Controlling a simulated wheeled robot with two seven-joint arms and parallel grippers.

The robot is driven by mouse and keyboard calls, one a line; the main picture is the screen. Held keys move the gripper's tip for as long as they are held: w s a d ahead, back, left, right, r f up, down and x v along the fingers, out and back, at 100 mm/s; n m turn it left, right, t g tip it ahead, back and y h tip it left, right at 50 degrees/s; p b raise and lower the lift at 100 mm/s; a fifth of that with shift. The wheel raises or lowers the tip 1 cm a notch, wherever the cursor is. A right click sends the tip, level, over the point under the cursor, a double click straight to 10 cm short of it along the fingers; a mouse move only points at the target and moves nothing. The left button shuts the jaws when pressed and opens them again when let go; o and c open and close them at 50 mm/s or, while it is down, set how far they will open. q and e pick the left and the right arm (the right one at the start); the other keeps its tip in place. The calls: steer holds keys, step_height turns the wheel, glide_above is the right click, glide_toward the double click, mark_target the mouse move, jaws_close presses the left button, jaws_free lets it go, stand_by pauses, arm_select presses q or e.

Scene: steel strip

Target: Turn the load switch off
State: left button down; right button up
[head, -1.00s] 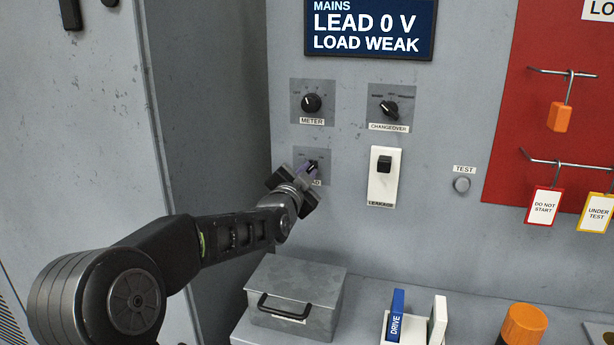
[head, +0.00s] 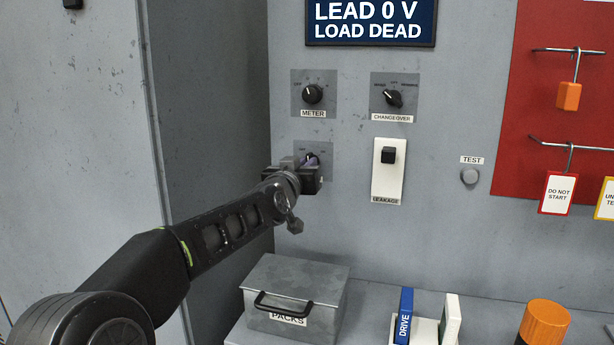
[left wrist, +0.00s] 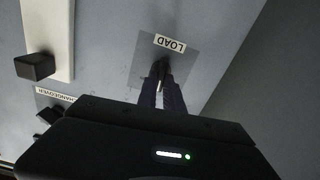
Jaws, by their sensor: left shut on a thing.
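The load switch (head: 312,157) is a rotary knob on a grey plate below the meter knob, partly hidden behind my left gripper (head: 309,163). In the left wrist view its plate (left wrist: 190,62) carries the LOAD label (left wrist: 170,43), which looks upside down there. My left gripper (left wrist: 161,88) is shut on the dark knob, its two fingers on either side of it. The display (head: 370,22) reads "LEAD 0 V" and "LOAD DEAD". My right gripper is not in view.
The meter knob (head: 313,94), changeover knob (head: 393,98) and leakage switch (head: 388,156) are close by on the panel. A test button (head: 469,176) is farther right. A lidded metal box (head: 292,296) stands on the shelf below. Tags and an orange lock (head: 569,96) hang on the red board.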

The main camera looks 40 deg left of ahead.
arm_select(q)
steer(key=n+b, duration=0.2)
steer(key=n, duration=0.5)
steer(key=shift+a+f+n, duration=0.1)
steer(key=shift+a+n, duration=0.05)
steer(key=shift+n, duration=0.25)
steer(key=shift+b, duration=0.3)
steer(key=c, duration=1.5)
jaws_free()
steer(key=shift+s, duration=0.2)
steer(key=v, duration=0.7)
steer(key=shift+s, duration=0.25)
